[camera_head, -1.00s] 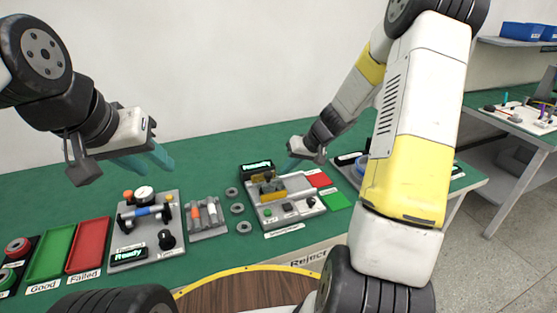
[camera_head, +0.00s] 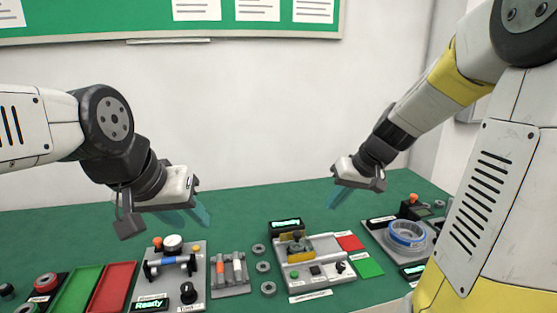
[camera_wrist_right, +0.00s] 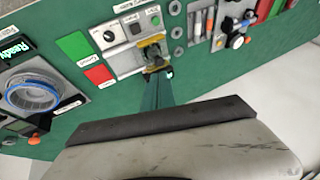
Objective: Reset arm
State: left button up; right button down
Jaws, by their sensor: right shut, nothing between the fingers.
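My left gripper (camera_head: 200,214) hangs over the left part of the green bench (camera_head: 232,203), above and beside the station with the blue-banded shaft. Its teal fingers are seen from the side, so their gap is hard to judge. My right gripper (camera_head: 340,197) is raised over the bench, behind and right of the grey station with the yellow clamp (camera_head: 296,247). Its teal fingers are together and empty. In the right wrist view the closed fingers (camera_wrist_right: 156,88) appear in front of that clamp station (camera_wrist_right: 128,50). Neither gripper visibly touches anything.
A shaft station (camera_head: 175,262), a grey rack (camera_head: 230,273) and several metal rings (camera_head: 263,267) stand on the bench. A station with a blue-edged ring (camera_head: 408,232) is at the right. Red (camera_head: 112,287) and green trays lie at the left.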

jog(key=s+a+r+t+h, duration=0.1)
jog(key=s+r, duration=0.2)
jog(key=s, duration=0.5)
jog(key=s+a+r+m+t+h, duration=0.1)
jog(key=s+r, duration=0.3)
jog(key=s, duration=0.4)
jog(key=shift+s+a, duration=0.15)
jog(key=shift+s, duration=0.1)
jog(key=shift+r, duration=0.1)
dwell(0.6)
